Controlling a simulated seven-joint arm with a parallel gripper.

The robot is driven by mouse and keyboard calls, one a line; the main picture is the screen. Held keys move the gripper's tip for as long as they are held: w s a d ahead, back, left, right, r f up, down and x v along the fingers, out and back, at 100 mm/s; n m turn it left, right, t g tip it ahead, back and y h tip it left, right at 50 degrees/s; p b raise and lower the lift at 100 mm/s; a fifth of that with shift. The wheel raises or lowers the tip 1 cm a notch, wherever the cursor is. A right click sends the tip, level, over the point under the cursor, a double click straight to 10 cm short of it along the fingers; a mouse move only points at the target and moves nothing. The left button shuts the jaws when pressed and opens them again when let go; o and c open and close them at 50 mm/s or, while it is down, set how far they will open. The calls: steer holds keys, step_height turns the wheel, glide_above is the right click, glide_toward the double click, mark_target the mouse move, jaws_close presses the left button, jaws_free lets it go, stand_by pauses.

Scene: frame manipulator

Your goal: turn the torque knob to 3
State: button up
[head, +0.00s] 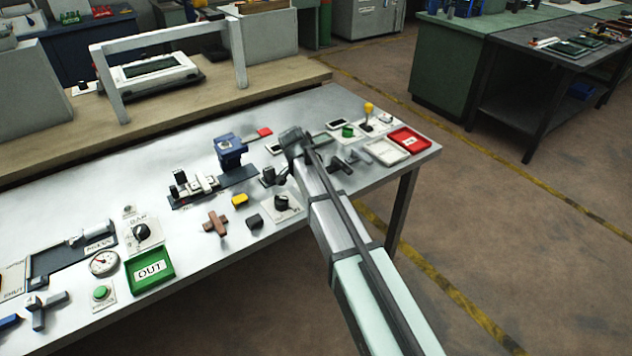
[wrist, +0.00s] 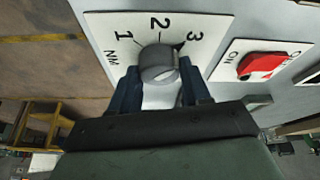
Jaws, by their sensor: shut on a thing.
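The torque knob (wrist: 158,65) is a round grey knob on a white plate (wrist: 98,25) marked 1, 2, 3 and NM in the wrist view. My gripper (wrist: 158,74) has one dark blue finger on each side of the knob and is shut on it. A dark pointed part at the knob's upper right points toward the 3. The fingers hide the lower sides of the knob. In the head view, my arm reaches in from the lower right over the bench, and I cannot clearly make out the held knob there.
A red switch (wrist: 260,66) marked ON sits on a white plate right of the knob plate in the wrist view. In the head view, the metal bench (head: 330,100) carries a green OUT tray (head: 170,262), a red tray (head: 425,143) and a blue vise-like device (head: 230,148).

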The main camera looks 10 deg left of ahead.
steer(key=o, duration=1)
steer(key=shift+o, duration=0.2)
steer(key=v, duration=1.4)
